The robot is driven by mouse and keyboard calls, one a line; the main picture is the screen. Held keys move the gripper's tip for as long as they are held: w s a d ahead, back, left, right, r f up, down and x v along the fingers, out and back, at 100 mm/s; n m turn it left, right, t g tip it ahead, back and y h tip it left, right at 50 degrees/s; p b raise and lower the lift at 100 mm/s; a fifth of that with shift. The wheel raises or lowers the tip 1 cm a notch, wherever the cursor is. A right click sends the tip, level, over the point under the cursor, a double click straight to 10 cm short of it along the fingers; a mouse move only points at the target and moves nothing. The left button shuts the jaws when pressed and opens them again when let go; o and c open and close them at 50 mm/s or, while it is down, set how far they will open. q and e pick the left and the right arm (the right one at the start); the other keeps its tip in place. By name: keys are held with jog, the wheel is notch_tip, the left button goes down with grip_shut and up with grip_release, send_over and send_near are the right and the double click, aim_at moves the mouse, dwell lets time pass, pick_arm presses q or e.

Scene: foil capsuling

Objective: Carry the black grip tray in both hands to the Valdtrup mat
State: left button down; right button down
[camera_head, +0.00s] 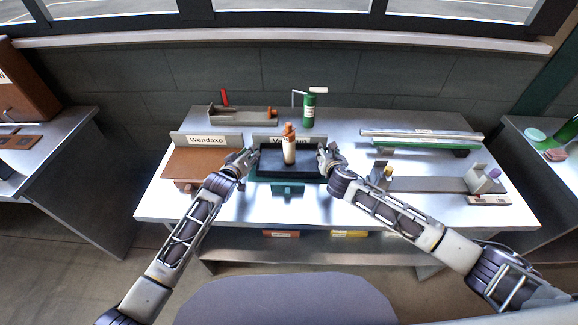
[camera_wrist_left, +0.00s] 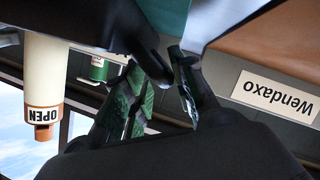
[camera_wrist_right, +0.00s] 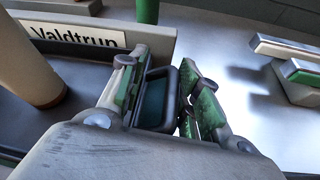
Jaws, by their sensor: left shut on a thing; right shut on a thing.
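The black grip tray (camera_head: 270,166) is level in the middle of the table, over the teal Valdtrup mat (camera_head: 312,188). A cream bottle (camera_head: 289,152) with an orange top stands upright on the tray; it also shows in the left wrist view (camera_wrist_left: 45,75), marked OPEN. My left gripper (camera_head: 249,157) is shut on the tray's left side. My right gripper (camera_head: 325,157) is shut on its right side, and the handle (camera_wrist_right: 157,98) shows between its fingers in the right wrist view. The tray hides most of the mat. I cannot tell whether the tray touches it.
The Valdtrup sign (camera_wrist_right: 75,35) stands behind the tray. A brown mat (camera_head: 196,163) with the Wendaxo sign (camera_head: 207,140) lies to the left. A green bottle (camera_head: 309,110) stands behind. A long rack (camera_head: 420,141) and a grey fixture (camera_head: 430,184) occupy the right side.

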pick_arm(q)
jog(key=shift+w+a+f+b, duration=0.1)
jog(key=shift+a+f+b, duration=0.35)
jog(key=shift+f, duration=0.1)
pick_arm(e)
jog(key=shift+w+d+f, duration=0.15)
jog(key=shift+d+f, duration=0.3)
pick_arm(q)
jog(key=c, duration=1.3)
grip_release()
jog(key=shift+c, duration=0.2)
pick_arm(e)
jog(key=c, duration=1.2)
grip_release()
pick_arm(q)
jog(key=shift+o, duration=0.9)
jog(key=shift+d, duration=0.1)
pick_arm(e)
jog(key=shift+o, duration=1)
jog(key=shift+a, duration=0.1)
pick_arm(q)
jog(key=shift+d, duration=0.1)
pick_arm(e)
jog(key=shift+a, duration=0.15)
pick_arm(q)
jog(key=shift+d+r, duration=0.1)
pick_arm(e)
jog(key=shift+a, duration=0.1)
pick_arm(q)
jog(key=shift+s, duration=0.25)
